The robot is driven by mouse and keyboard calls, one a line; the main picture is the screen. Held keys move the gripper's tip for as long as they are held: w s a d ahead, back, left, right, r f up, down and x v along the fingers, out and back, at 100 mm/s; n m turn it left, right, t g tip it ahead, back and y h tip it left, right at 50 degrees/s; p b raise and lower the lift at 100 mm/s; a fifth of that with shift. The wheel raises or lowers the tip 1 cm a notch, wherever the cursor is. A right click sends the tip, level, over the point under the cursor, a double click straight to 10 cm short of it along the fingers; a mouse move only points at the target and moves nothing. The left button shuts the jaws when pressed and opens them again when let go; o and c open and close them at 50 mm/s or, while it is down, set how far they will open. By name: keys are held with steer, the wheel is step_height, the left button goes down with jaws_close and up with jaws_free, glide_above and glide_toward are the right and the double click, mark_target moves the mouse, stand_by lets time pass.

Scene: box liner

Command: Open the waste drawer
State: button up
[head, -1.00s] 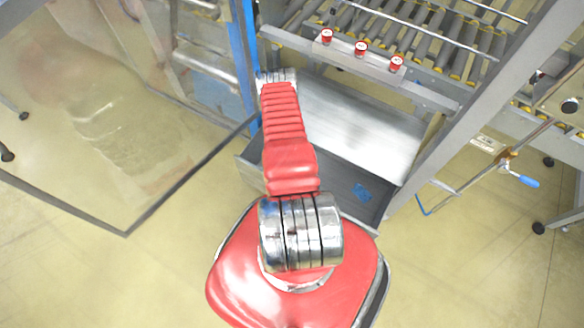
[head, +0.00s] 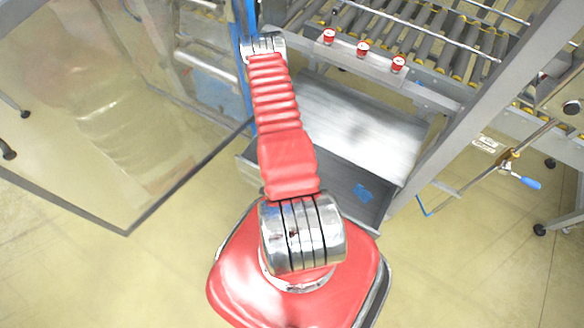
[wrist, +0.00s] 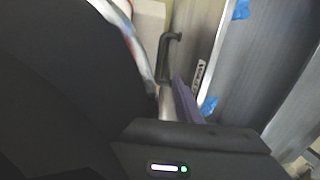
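A grey tray-like drawer (head: 345,182) shows low under the roller frame in the head view, partly hidden by my arm. Its inside shows, with a blue scrap (head: 363,193) in it. In the wrist view, a black handle (wrist: 166,52) stands beside a grey metal panel (wrist: 205,45) with a small label. I cannot tell whether this handle belongs to the drawer. The dark body of my gripper (wrist: 195,140) fills the bottom of the wrist view, with its tip near the handle and panel. Its fingers are not clear, and it is hidden in the head view.
A sloping metal sheet (head: 355,125) lies above the drawer. A clear panel door (head: 90,130) stands to the left, and a slanted post (head: 480,110) to the right. The front floor is clear.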

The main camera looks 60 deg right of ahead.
stand_by(0.3)
steer(key=w+d+r+n+t, duration=0.3)
steer(key=w+r+n, duration=0.9)
steer(key=w+r, duration=1.05)
steer(key=w+a+r+n, duration=0.3)
steer(key=w+r+n, duration=0.1)
steer(key=r, duration=0.6)
steer(key=a+r+n+t+y, duration=0.1)
steer(key=a+r+n, duration=0.4)
steer(key=r, duration=0.5)
steer(key=a+r+n+t, duration=0.1)
steer(key=a+r+n, duration=0.35)
steer(key=r, duration=0.45)
steer(key=s+a+r+n+y, duration=0.1)
steer(key=s+a+r+n, duration=0.8)
steer(key=s+r, duration=0.3)
step_height(320, 180, up, 2)
steer(key=shift+a+r+n+t, duration=0.1)
steer(key=shift+a+n+t, duration=0.25)
steer(key=shift+n, duration=0.3)
